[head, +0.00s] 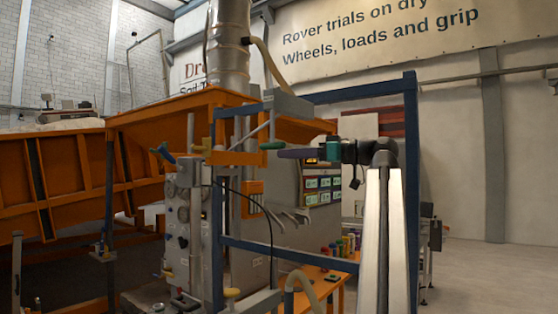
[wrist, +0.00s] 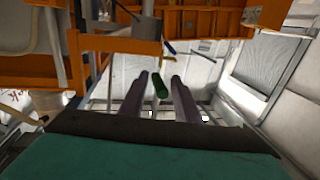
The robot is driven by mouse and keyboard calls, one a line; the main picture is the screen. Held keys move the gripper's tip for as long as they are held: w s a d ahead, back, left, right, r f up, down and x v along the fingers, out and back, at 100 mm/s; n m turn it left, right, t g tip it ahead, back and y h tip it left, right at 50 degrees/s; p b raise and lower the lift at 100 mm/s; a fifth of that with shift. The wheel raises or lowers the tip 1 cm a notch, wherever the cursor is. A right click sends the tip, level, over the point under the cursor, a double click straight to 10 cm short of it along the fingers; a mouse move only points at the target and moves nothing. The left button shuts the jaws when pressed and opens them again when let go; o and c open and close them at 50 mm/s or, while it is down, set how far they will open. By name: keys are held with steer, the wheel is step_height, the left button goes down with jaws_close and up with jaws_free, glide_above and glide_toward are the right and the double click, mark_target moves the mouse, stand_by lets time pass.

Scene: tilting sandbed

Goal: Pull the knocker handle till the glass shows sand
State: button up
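A short dark green grip (head: 272,146), perhaps the knocker handle, sticks out from the orange and grey frame. In the wrist view the green grip (wrist: 160,85) lies between the two purple fingers, with a gap on each side. My gripper (head: 282,153) is open around or just before it; I cannot tell the exact depth. No contact shows. The glass is not clearly made out; a pale upright tube (head: 195,240) on the grey panel may be it, and no sand can be told in it.
A blue post frame (head: 411,190) stands beside my arm. A blue and yellow lever (head: 165,153) is to the left. An orange sandbed (head: 75,180) fills the left. Coloured bottles (head: 345,245) stand on an orange bench. The floor at right is clear.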

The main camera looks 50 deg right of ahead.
steer(key=shift+b+v, duration=0.4)
steer(key=shift+v, duration=1.5)
steer(key=shift+f, duration=0.1)
